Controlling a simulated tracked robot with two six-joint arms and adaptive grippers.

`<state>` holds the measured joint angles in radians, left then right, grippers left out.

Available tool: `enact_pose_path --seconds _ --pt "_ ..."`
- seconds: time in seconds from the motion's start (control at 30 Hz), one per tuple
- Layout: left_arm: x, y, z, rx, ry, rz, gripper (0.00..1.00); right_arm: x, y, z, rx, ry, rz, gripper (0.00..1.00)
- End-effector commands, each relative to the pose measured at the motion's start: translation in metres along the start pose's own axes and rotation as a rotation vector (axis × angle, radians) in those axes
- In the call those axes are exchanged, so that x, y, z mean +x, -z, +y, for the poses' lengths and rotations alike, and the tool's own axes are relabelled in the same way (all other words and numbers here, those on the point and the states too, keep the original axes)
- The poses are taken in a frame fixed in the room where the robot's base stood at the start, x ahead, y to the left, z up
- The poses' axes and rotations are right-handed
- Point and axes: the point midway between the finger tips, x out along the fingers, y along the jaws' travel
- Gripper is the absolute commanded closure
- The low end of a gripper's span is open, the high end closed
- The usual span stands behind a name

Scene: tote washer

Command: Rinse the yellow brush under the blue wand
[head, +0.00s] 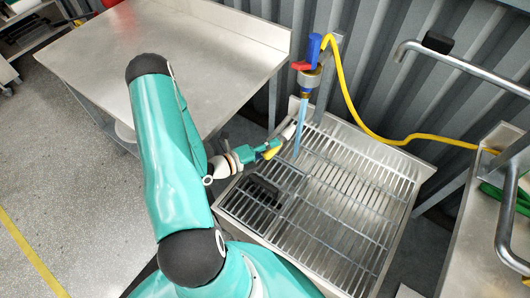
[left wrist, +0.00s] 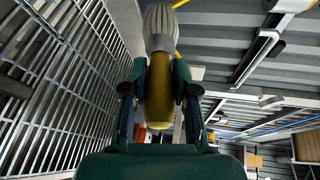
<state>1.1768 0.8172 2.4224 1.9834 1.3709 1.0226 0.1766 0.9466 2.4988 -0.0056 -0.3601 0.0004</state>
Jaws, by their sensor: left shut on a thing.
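The brush has a yellow handle and pale grey-white bristles. My left gripper (head: 262,149) is shut on the brush's yellow handle (left wrist: 159,92), and the bristles (left wrist: 160,28) stick out beyond the fingertips. In the head view, the bristles (head: 289,131) point up and right, above the grating. The blue wand (head: 314,46) with a red lever hangs at the back of the basin, nozzle down. A pale blue water stream (head: 301,118) falls from it. The bristle end lies right beside the stream; I cannot tell whether water touches it. My right gripper is not in view.
A steel basin with a grating (head: 345,205) lies below the wand, with a dark opening at its left. A yellow hose (head: 350,105) runs right from the wand. A steel table (head: 190,50) stands left, and a bent pipe rail (head: 465,65) rises at right.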

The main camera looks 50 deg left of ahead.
Motion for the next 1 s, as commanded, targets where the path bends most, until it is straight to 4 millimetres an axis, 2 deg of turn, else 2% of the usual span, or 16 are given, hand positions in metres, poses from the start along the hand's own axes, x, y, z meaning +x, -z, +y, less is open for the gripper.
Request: enact_pose_path --seconds 0.6,1.0 --pt "0.055 -0.024 -0.01 0.002 0.001 0.001 1.0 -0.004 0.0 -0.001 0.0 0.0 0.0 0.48" --pt "0.069 -0.031 -0.013 0.0 0.0 0.0 1.0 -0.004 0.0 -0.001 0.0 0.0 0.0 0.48"
